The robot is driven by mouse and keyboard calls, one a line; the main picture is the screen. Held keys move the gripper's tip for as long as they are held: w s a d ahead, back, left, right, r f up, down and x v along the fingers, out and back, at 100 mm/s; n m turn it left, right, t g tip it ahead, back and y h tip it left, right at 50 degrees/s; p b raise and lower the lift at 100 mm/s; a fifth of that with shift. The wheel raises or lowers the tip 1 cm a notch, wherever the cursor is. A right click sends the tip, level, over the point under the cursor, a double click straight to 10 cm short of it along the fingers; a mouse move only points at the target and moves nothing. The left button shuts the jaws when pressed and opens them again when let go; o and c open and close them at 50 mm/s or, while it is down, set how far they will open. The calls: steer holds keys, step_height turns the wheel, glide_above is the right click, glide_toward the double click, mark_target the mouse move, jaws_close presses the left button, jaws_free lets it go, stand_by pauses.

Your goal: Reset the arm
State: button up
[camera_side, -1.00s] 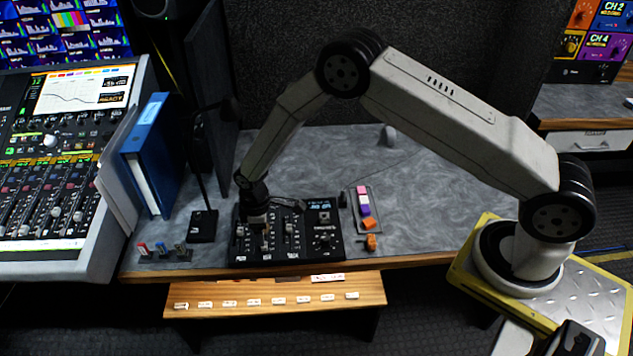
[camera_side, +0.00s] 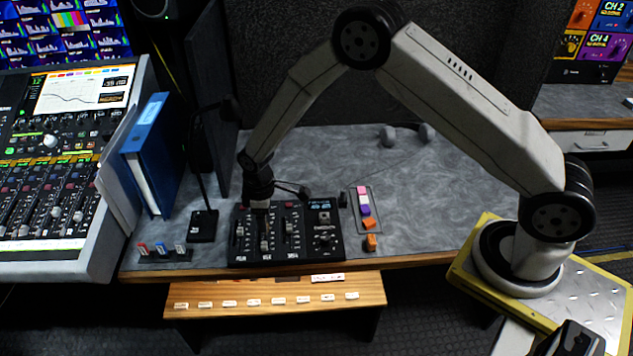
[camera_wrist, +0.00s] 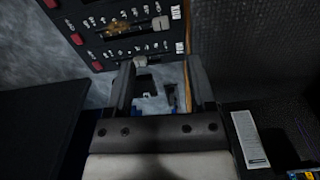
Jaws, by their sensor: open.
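My gripper (camera_side: 262,208) points down over the left-middle part of a small black fader panel (camera_side: 322,245) on the grey desk. In the wrist view my gripper (camera_wrist: 160,75) shows its two dark fingers apart, with nothing held between them. The same panel (camera_wrist: 110,12) fills the top of the wrist view, with its slider caps and white labels. In the side view the fingertips are dark against the panel, so I cannot tell whether they touch it.
A tray (camera_side: 377,190) of coloured blocks lies right of the panel, with an orange block (camera_side: 371,242) near it. A gooseneck microphone base (camera_side: 203,226), small clips (camera_side: 164,250) and a blue binder (camera_side: 146,155) stand left. The desk (camera_side: 440,190) is mostly clear at right.

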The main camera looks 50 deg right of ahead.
steer(key=s+d+r+m+t, duration=0.1)
steer(key=s+d+r+m, duration=0.45)
steer(key=r, duration=0.55)
steer(key=s+d+r+m, duration=0.1)
steer(key=s+d+r, duration=0.1)
steer(key=s, duration=0.5)
steer(key=s+d+r+m+t, duration=0.1)
steer(key=s+d+r, duration=0.1)
steer(key=s, duration=0.5)
steer(key=shift+s+d+r+m, duration=0.3)
steer(key=shift+r+m, duration=0.05)
steer(key=shift+r, duration=0.55)
